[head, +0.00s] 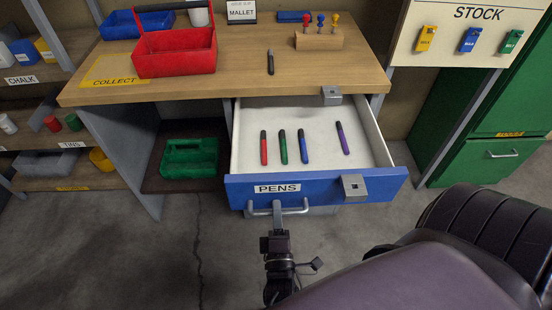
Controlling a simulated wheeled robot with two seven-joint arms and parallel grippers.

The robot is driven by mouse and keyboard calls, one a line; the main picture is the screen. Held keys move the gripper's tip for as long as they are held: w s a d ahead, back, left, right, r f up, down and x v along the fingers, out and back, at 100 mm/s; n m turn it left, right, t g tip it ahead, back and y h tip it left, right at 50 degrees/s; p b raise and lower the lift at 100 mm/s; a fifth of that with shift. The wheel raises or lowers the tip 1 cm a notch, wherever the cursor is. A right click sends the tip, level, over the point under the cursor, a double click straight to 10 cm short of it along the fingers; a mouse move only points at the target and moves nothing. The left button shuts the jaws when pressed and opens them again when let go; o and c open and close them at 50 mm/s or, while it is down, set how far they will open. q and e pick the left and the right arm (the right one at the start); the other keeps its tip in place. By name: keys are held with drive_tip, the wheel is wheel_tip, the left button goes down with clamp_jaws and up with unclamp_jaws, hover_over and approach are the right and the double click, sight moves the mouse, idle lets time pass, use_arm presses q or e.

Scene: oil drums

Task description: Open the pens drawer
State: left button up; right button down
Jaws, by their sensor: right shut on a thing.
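The pens drawer (318,189) has a blue front labelled PENS and stands pulled out from under the wooden workbench (225,88). Inside lie a red pen (264,148), a green pen (283,147), a blue pen (303,146) and a purple pen (342,138). My right gripper (278,209) is at the metal bar handle (294,211) low on the drawer front and is shut on it. My left gripper is out of view.
A metal hasp block (354,187) sits on the drawer front, and a matching block (331,95) on the bench edge. A red toolbox (175,52) stands on the bench. A green crate (190,157) sits underneath. Green cabinet (500,152) at right.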

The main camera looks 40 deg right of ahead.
drive_tip(key=shift+v, duration=0.9)
drive_tip(key=shift+r, duration=0.15)
drive_tip(key=c, duration=1.5)
unclamp_jaws()
drive_tip(key=shift+c, duration=0.2)
drive_tip(key=shift+a, duration=0.1)
drive_tip(key=b+v, duration=0.1)
drive_tip(key=v, duration=0.6)
drive_tip(key=shift+s, duration=0.35)
drive_tip(key=shift+a, duration=0.1)
